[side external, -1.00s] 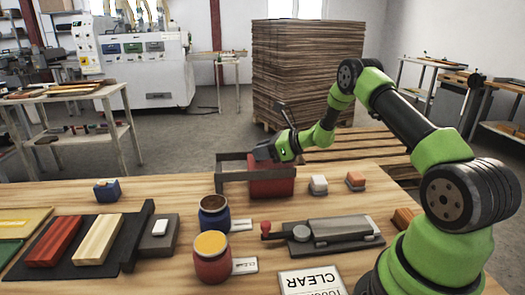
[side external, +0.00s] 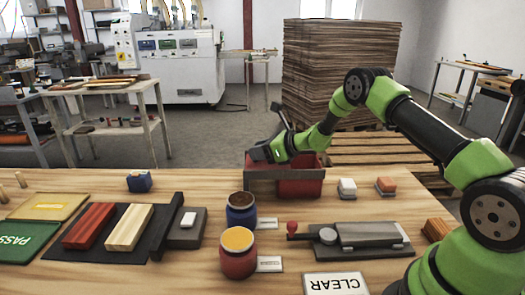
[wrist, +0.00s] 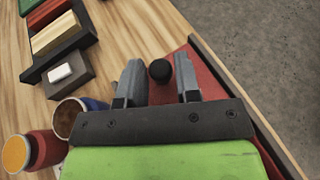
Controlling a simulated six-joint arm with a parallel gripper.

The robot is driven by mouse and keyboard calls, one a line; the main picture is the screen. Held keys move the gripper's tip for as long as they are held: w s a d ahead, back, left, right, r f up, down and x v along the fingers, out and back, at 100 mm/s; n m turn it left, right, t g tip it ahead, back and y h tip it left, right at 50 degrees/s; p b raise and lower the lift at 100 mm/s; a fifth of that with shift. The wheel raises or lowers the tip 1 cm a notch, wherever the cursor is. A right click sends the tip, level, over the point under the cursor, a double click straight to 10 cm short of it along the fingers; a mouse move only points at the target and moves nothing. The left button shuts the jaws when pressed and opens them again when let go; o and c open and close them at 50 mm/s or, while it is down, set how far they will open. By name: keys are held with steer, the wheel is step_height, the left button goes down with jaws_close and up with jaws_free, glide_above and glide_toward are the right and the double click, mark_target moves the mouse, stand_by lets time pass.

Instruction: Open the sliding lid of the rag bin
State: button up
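The rag bin (side external: 300,188) is a red box with a dark grey frame, standing at the bench's far edge in the side view. My gripper (side external: 257,152) is at its top left part. In the wrist view a round black knob (wrist: 160,71) lies between the fingertips of my gripper (wrist: 158,75), over a red surface (wrist: 160,95). The fingers are apart, with a narrow gap on each side of the knob. I cannot tell how far below the tips the knob is. The lid's edges are partly hidden by my gripper.
A blue jar (side external: 241,212) and a red jar with a yellow top (side external: 238,262) stand in front of the bin. A grey clamp-like device (side external: 365,236) lies to the right. Small blocks (side external: 347,187) sit right of the bin. Bare bench lies left of the bin.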

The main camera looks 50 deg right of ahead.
steer(key=shift+o, duration=1.3)
steer(key=shift+s, duration=0.15)
steer(key=v, duration=0.9)
steer(key=shift+s+d+r, duration=0.15)
steer(key=shift+s+r, duration=0.05)
steer(key=shift+s, duration=0.1)
steer(key=s+a+r+n+g+y, duration=0.3)
steer(key=s+a+r+n+g, duration=0.45)
steer(key=a+r+n, duration=0.75)
steer(key=s+a+r+n+t+h, duration=0.1)
steer(key=s+n+h, duration=0.4)
steer(key=s+n, duration=0.8)
steer(key=s+a+t, duration=0.1)
steer(key=s, duration=0.4)
steer(key=shift+s+a+r, duration=0.15)
steer(key=shift+s+r, duration=0.1)
steer(key=shift+r, duration=0.15)
